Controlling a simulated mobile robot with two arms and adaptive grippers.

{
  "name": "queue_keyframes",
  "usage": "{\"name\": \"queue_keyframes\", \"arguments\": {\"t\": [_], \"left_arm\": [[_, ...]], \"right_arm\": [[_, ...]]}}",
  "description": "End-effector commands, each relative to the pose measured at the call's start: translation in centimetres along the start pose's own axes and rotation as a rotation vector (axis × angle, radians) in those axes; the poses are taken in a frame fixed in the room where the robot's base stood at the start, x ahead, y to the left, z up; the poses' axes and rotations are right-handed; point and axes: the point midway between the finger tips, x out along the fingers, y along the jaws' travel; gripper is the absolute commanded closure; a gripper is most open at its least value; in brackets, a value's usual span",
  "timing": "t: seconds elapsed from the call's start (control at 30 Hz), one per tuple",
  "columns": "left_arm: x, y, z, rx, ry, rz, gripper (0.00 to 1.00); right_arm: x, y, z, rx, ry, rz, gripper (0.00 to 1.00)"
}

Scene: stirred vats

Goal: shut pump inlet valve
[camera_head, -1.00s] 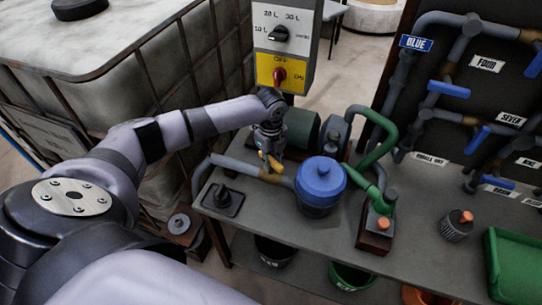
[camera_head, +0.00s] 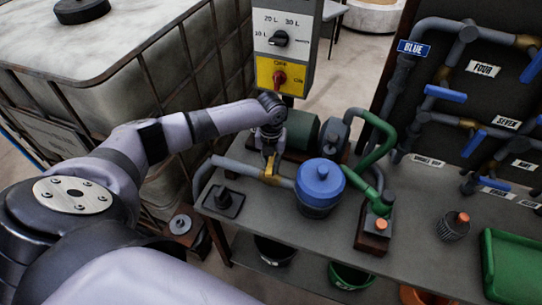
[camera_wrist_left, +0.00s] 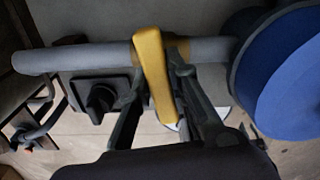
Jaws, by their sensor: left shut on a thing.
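The pump inlet valve has a yellow lever handle (camera_head: 270,170) on a brass-coloured body in the grey pipe (camera_head: 232,165), left of the blue-lidded strainer pot (camera_head: 320,184). My left gripper (camera_head: 268,154) reaches down onto the handle from above. In the left wrist view the handle (camera_wrist_left: 156,80) lies between the two fingers of the left gripper (camera_wrist_left: 158,92), which are shut on it. There the handle lies across the grey pipe (camera_wrist_left: 80,58), nearly at right angles to it. The fingers partly hide the valve body. My right gripper is not in view.
A control box (camera_head: 283,45) with two knobs stands behind the bench. The green pump motor (camera_head: 301,130) and green hose (camera_head: 381,140) are right of the gripper. A dark-handled fitting (camera_head: 223,199) sits in front. A green tray (camera_head: 512,265) is at the right.

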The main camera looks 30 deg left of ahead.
Motion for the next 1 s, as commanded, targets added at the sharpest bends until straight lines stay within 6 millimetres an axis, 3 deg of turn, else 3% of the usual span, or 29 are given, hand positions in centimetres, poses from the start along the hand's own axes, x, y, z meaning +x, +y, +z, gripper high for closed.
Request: {"name": "queue_keyframes", "arguments": {"t": [0.4, 0.93, 0.97, 1.0], "left_arm": [[-0.07, 0.0, 0.07, 0.172, -0.002, 0.0, 1.0], [-0.09, 0.0, 0.09, 0.193, -0.003, 0.0, 1.0], [-0.09, 0.0, 0.09, 0.193, -0.003, 0.0, 0.81], [-0.09, 0.0, 0.08, 0.192, -0.002, 0.0, 0.79]], "right_arm": [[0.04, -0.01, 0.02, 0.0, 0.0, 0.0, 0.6], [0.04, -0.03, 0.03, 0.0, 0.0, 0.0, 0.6], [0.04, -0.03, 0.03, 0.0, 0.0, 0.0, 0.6], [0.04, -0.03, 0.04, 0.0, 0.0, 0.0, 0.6]]}}
